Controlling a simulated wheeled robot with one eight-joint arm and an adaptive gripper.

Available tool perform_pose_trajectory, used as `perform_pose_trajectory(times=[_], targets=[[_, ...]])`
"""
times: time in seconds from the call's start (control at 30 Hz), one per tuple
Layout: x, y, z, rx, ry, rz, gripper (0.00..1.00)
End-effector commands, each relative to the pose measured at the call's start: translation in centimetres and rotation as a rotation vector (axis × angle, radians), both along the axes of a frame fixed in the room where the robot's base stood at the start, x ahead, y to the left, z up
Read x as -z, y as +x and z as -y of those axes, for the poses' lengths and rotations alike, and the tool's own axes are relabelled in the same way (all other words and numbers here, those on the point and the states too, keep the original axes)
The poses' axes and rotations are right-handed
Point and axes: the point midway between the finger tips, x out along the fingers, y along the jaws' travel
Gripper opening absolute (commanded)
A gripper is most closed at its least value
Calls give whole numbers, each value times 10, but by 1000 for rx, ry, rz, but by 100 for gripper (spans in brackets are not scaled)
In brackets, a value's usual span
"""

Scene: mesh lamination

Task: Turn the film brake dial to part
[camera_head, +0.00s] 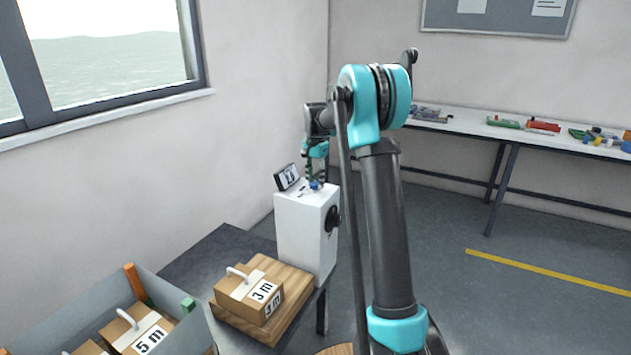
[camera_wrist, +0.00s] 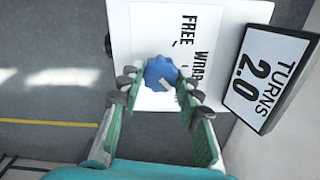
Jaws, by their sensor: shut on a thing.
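The film brake dial is a small blue knob (camera_wrist: 161,72) on the white top of a box-shaped machine (camera_head: 300,228). It also shows in the head view (camera_head: 315,185). A pale pointer mark on the knob faces the lower right in the wrist view. The printed words FREE and what looks like WRAP stand beside it; no PART label is visible. My gripper (camera_wrist: 160,84) is shut on the dial from above, with one finger on each side. In the head view my gripper (camera_head: 315,168) is small and partly dark.
A tilted display (camera_wrist: 265,78) beside the dial reads TURNS 2.0. A black round part (camera_head: 332,218) is on the machine's side. A box marked 3 m (camera_head: 248,290) sits on a wooden board in front. A grey bin (camera_head: 190,340) holds more boxes. A bench (camera_head: 470,122) stands behind.

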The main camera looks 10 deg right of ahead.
Motion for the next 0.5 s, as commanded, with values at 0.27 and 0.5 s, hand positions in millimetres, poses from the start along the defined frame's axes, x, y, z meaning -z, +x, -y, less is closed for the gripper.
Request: perform_pose_trajectory(times=[0.27,0.5], targets=[[0,0,0,162,0,1,5],[0,0,0,230,0,1,5]])
